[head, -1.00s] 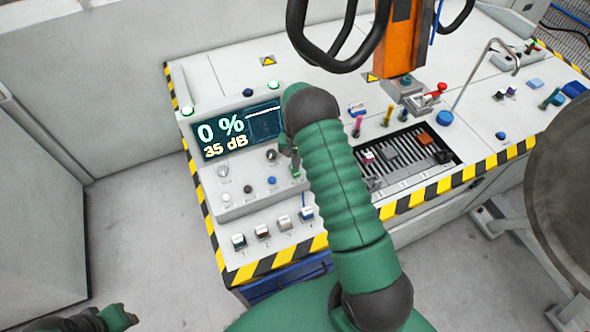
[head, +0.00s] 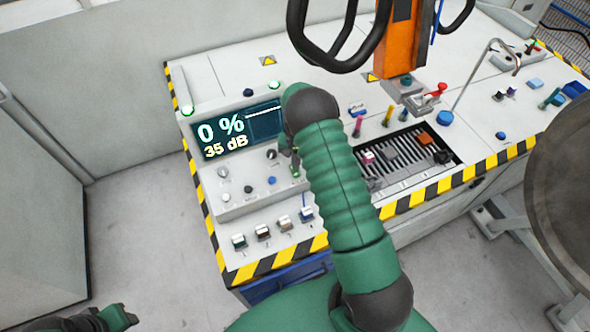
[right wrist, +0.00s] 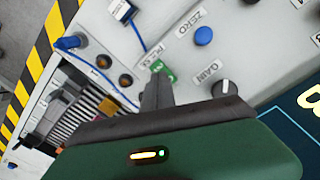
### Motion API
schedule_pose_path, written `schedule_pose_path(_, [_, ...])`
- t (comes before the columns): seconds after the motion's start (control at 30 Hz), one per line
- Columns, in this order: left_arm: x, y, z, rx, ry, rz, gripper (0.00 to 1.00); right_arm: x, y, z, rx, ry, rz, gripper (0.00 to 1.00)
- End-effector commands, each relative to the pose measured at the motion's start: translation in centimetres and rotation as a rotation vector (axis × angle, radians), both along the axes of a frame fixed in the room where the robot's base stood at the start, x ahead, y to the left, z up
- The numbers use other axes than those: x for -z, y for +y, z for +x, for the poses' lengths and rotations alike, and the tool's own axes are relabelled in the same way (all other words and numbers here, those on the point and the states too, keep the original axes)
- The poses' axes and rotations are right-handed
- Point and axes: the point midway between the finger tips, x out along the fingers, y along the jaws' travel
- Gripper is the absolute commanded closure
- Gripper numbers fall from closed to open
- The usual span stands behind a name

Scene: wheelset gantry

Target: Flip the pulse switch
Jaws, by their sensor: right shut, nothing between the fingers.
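The pulse switch (right wrist: 164,72) is a small green part next to a partly hidden PULSE label in the right wrist view. It also shows as a green spot (head: 295,172) on the sloped control panel (head: 236,212) in the head view. My right gripper (right wrist: 155,84) is shut and empty, with its fingertips right at the green switch; I cannot tell whether they touch it. In the head view the right gripper (head: 287,142) is mostly hidden by my own forearm. Part of my left gripper (head: 120,317) shows at the lower left edge, far from the panel; its jaws are unclear.
The panel has a screen (head: 236,128) reading 0 % and 35 dB. A blue ZERO button (right wrist: 203,36) and a GAIN knob (right wrist: 223,88) sit close to the switch. Several small probe blocks (head: 263,232) stand along the front. An orange hoist (head: 400,40) hangs above a slotted tray (head: 405,158).

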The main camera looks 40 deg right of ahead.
Motion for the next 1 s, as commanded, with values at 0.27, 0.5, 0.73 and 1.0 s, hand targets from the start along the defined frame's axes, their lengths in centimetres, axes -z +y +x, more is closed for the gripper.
schedule_pose_path(0.27, [0.4, 0.0, 0.0, 0.0, 0.0, 0.0, 0.64, 0.5, 0.0, 0.0, 0.0, 0.0, 0.0, 1.0])
schedule_pose_path(0.5, [0.6, 0.0, 0.0, 0.0, 0.0, 0.0, 0.64, 0.8, 0.0, 0.0, 0.0, 0.0, 0.0, 1.0])
schedule_pose_path(0.73, [0.9, 0.0, 0.0, 0.0, 0.0, 0.0, 0.64, 1.2, 0.0, 0.0, 0.0, 0.0, 0.0, 1.0])
schedule_pose_path(1.0, [1.2, 0.0, 0.0, 0.0, 0.0, 0.0, 0.64, 1.6, 0.0, 0.0, 0.0, 0.0, 0.0, 1.0])
